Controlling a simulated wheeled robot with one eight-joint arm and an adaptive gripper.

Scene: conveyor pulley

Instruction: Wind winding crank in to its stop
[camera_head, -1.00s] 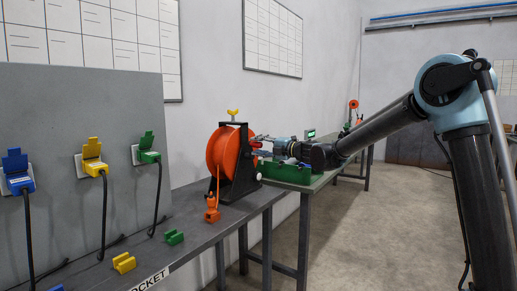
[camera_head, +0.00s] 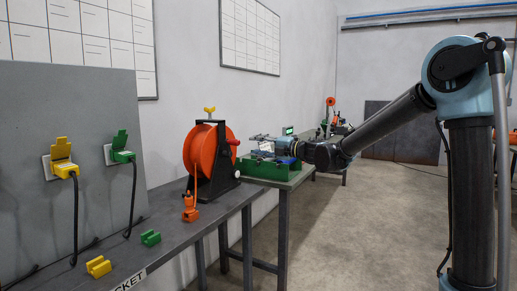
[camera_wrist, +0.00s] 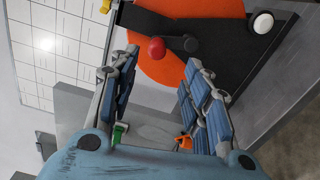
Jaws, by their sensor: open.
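An orange reel (camera_head: 207,150) stands in a black frame on the grey bench at centre left. The winding crank's red knob (camera_head: 234,142) shows on its right side. In the wrist view the red knob (camera_wrist: 156,49) sits on a short black crank arm (camera_wrist: 180,43) against the orange reel face (camera_wrist: 190,75). My gripper (camera_head: 256,138) is right of the knob, apart from it in the head view. In the wrist view my gripper (camera_wrist: 162,62) is open, with the knob seen between its spread blue-padded fingers; no contact is visible.
A white knob (camera_head: 237,173) sits low on the reel frame. A green tray (camera_head: 264,170) lies below my gripper. The floor at right is clear.

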